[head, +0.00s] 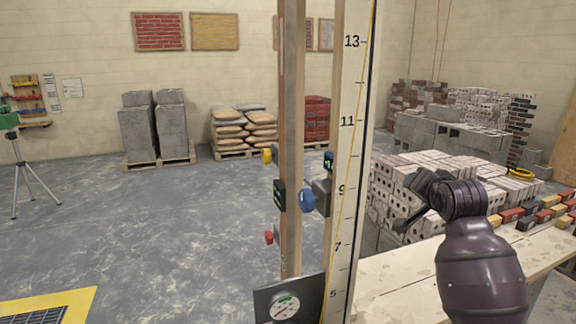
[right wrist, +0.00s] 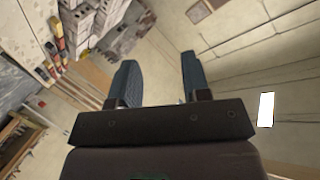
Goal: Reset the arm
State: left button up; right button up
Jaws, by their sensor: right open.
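My right arm comes up from the lower right of the head view, bent at a dark wrist. Its right gripper (head: 408,217) points left and away, in front of the stacked white bricks, and is mostly hidden by the wrist. In the right wrist view the two blue-grey fingers of the right gripper (right wrist: 157,66) stand apart with nothing between them, so it is open and empty. My left gripper is in neither view.
A wooden post (head: 290,150) and a numbered measuring board (head: 350,150) with clamps stand close in front, left of my right arm. A dial gauge (head: 285,307) sits at their foot. A plank table (head: 400,285) with coloured blocks (head: 525,223) lies right. The left floor is mostly clear.

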jog(key=s+f+n+g, duration=0.1)
jog(key=s+f+n, duration=0.1)
jog(key=s+f, duration=0.5)
jog(key=s+f+n, duration=0.1)
jog(key=s+f, duration=0.1)
jog(key=f, duration=0.8)
jog(key=s+f+n+g, duration=0.1)
jog(key=s+f+n, duration=0.1)
jog(key=s+f, duration=0.5)
jog(key=s+a+f+n, duration=0.1)
jog(key=s+f+n, duration=0.1)
jog(key=s+f, duration=0.6)
jog(key=s+a+f+n+g, duration=0.1)
jog(key=s+f, duration=0.8)
jog(key=s, duration=0.5)
jog(key=shift+s+a+n, duration=0.3)
jog(key=shift+n, duration=0.1)
jog(key=shift+f, duration=0.1)
